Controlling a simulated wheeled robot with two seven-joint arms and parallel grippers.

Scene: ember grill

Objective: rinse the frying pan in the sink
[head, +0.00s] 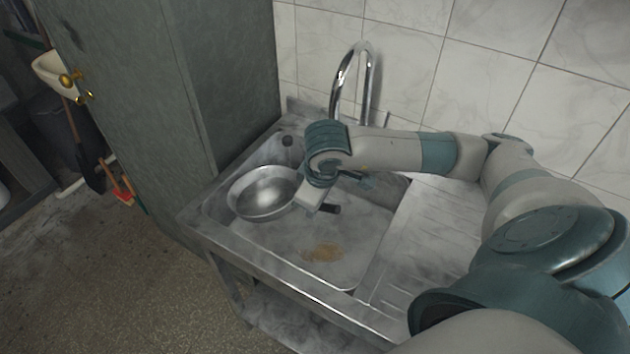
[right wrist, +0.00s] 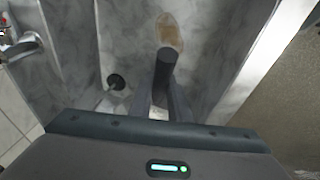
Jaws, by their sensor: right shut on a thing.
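The frying pan (head: 262,190) is a round silver metal pan with a dark handle (head: 328,208). It is over the left part of the sink basin (head: 350,235), its open side up. I cannot tell whether it touches the basin. My right gripper (head: 318,204) is shut on the handle, whose dark end sticks out past the fingers. The handle end also shows in the right wrist view (right wrist: 163,68); the pan's bowl is hidden there. The chrome faucet (head: 366,85) arches up behind the basin, partly behind my right arm. I see no running water. My left gripper is not in view.
A brown stain (head: 322,252) is on the basin floor. A ribbed drainboard (head: 435,235) lies right of the basin. A tall grey-green cabinet (head: 165,95) stands close on the left, and a tiled wall (head: 420,45) is behind. The front right of the basin is clear.

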